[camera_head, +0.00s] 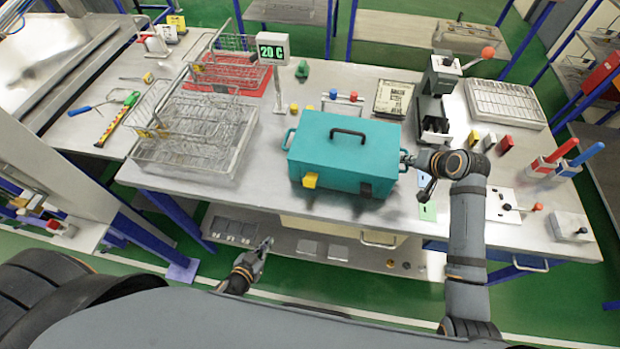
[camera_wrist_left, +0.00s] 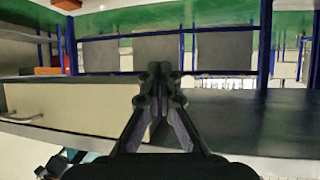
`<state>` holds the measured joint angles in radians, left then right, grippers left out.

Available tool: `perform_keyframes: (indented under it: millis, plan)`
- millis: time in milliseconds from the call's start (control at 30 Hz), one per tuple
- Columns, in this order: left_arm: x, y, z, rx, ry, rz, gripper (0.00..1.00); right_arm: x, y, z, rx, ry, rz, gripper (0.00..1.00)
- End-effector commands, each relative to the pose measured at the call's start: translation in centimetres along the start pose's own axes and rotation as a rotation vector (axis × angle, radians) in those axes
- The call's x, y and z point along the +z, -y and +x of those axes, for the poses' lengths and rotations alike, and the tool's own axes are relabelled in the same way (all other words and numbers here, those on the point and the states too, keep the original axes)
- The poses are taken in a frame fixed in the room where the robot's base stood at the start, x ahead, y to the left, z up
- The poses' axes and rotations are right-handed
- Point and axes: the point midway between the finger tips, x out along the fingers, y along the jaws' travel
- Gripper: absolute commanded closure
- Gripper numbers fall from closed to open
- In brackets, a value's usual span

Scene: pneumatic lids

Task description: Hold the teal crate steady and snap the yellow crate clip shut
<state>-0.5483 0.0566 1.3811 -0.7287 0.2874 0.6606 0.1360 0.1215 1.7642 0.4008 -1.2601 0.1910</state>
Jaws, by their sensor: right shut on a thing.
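The teal crate (camera_head: 335,165) stands on the steel workbench with its lid down and a black handle (camera_head: 348,132) on top. The yellow crate clip (camera_head: 310,180) is on the left part of its front side and appears to stick outward. A dark clip (camera_head: 366,190) is on the right part of that side. My right gripper (camera_head: 405,158) is shut on the crate's right side handle; its fingertips are partly hidden. My left gripper (camera_head: 267,243) is in front of the bench, below its top and apart from the crate. Its fingers, also seen in the left wrist view (camera_wrist_left: 159,72), are together and empty.
Wire baskets (camera_head: 190,138) stand left of the crate, with a display (camera_head: 272,48) reading 20 C behind. A black press (camera_head: 434,105) and a white panel with levers (camera_head: 515,206) are at the right. The lower shelf (camera_head: 290,247) holds flat grey pieces.

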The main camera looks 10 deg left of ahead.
Motion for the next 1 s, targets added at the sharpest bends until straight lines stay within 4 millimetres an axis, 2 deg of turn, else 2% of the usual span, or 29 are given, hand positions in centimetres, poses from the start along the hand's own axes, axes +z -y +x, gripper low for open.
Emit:
perform_keyframes:
  millis: [33,100,200,300,400,533,733,867,1000]
  plan:
    - [-2.6,-0.9,-0.3,0.036,-0.061,0.010,1.00,0.0,0.0,0.0,0.001,-0.001,0.000,1.00]
    - [-6.3,-2.4,-1.0,0.098,-0.146,0.027,1.00,0.0,0.0,0.0,0.001,-0.001,0.000,1.00]
    - [-11.0,-4.7,-2.4,0.191,-0.244,0.053,1.00,0.0,0.0,0.0,0.001,-0.001,0.000,1.00]
    - [-14.8,-6.5,-3.8,0.278,-0.321,0.085,1.00,0.0,0.0,0.0,0.001,-0.001,0.000,1.00]
    - [-17.3,-7.9,-5.0,0.349,-0.374,0.113,1.00,0.0,0.0,0.0,0.001,-0.001,0.000,1.00]
    - [-18.9,-8.9,-5.9,0.401,-0.407,0.134,1.00,0.0,0.0,0.0,0.001,-0.001,0.000,1.00]
    - [-19.4,-9.2,-6.0,0.415,-0.415,0.139,1.00,0.0,0.0,0.0,0.001,-0.001,0.000,1.00]
    - [-19.9,-8.9,-5.1,0.412,-0.416,0.139,1.00,-0.1,0.0,0.0,0.001,-0.001,0.000,1.00]
    - [-21.0,-8.6,-3.2,0.411,-0.416,0.140,1.00,-0.1,0.0,0.0,0.001,-0.001,0.000,1.00]
